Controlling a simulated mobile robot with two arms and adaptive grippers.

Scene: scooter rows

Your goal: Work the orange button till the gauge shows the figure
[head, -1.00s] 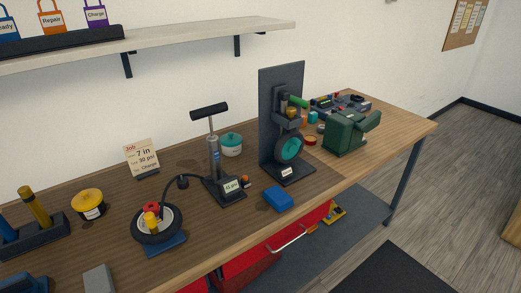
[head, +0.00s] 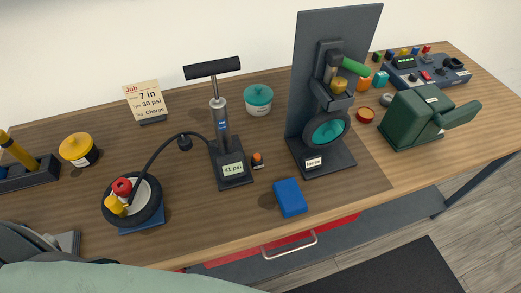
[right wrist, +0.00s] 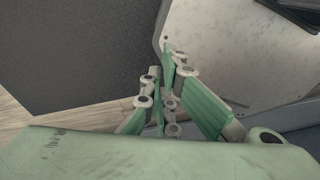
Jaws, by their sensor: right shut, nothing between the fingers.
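The orange button (head: 257,157) is a small orange-topped knob on a dark base beside the floor pump (head: 222,125). The gauge (head: 233,170) on the pump's foot seems to read 41 psi. A black hose runs from the pump to a small wheel (head: 153,205) on a blue stand. The job card (head: 146,100) reads 7 in, 30 psi, Charge. My right gripper (right wrist: 172,60) is shut and empty in the right wrist view, away from the button. A pale green arm part of mine crosses the head view's lower left. My left gripper is not in view.
A blue block (head: 290,197) lies near the front edge. A dark upright stand (head: 325,170) holding a wheel is right of the button. A teal pot (head: 258,102) stands behind, a yellow pot (head: 78,150) to the left, and a green machine (head: 415,118) to the right.

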